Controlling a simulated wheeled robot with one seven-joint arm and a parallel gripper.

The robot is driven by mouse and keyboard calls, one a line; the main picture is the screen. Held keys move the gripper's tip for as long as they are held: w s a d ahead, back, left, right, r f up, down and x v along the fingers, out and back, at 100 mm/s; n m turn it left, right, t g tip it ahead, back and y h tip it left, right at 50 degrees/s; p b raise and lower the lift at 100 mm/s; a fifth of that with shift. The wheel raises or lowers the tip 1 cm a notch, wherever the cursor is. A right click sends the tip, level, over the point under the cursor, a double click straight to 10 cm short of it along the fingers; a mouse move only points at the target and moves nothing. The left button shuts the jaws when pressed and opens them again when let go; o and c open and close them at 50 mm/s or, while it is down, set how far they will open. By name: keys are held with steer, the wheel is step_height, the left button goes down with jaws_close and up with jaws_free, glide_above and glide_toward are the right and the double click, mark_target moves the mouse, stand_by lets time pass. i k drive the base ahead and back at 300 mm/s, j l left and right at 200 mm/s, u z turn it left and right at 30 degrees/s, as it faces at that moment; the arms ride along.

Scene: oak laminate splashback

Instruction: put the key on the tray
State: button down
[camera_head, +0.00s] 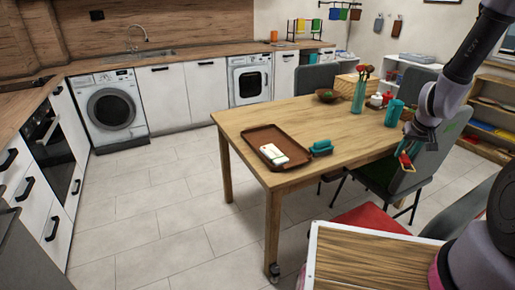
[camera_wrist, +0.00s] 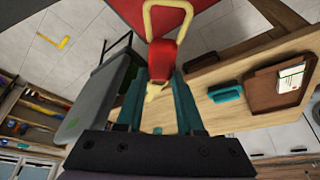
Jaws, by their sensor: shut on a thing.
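My gripper (camera_head: 405,153) is shut on what looks like the key (camera_wrist: 163,62), a red body with a yellow loop at its far end and a pale yellow part between the fingers. In the wrist view my teal fingertips (camera_wrist: 160,85) close around its near end. In the head view the gripper is by the table's right side, near a grey chair, with the held thing hanging low and small. The brown tray (camera_head: 257,138) lies on the table's left part, well left of my gripper. It also shows at right in the wrist view (camera_wrist: 262,93). A white item (camera_head: 273,154) lies on it.
A teal object (camera_head: 321,148) lies on the table just right of the tray. A teal holder with utensils (camera_head: 359,95), a bowl (camera_head: 327,95), red-and-white pots (camera_head: 381,99) and a teal cup (camera_head: 394,113) stand farther back. The grey chair (camera_head: 415,160) is close to my gripper.

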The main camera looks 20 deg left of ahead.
mark_target(260, 141)
steer(key=i+j+u, duration=0.1)
steer(key=j, duration=0.2)
steer(key=i+j+u, duration=0.1)
steer(key=j, duration=0.2)
steer(key=i+j+u, duration=0.15)
steer(key=j, duration=0.15)
steer(key=i+l+u, duration=0.15)
steer(key=i, duration=0.15)
steer(key=i+l+u, duration=0.15)
steer(key=i, duration=0.2)
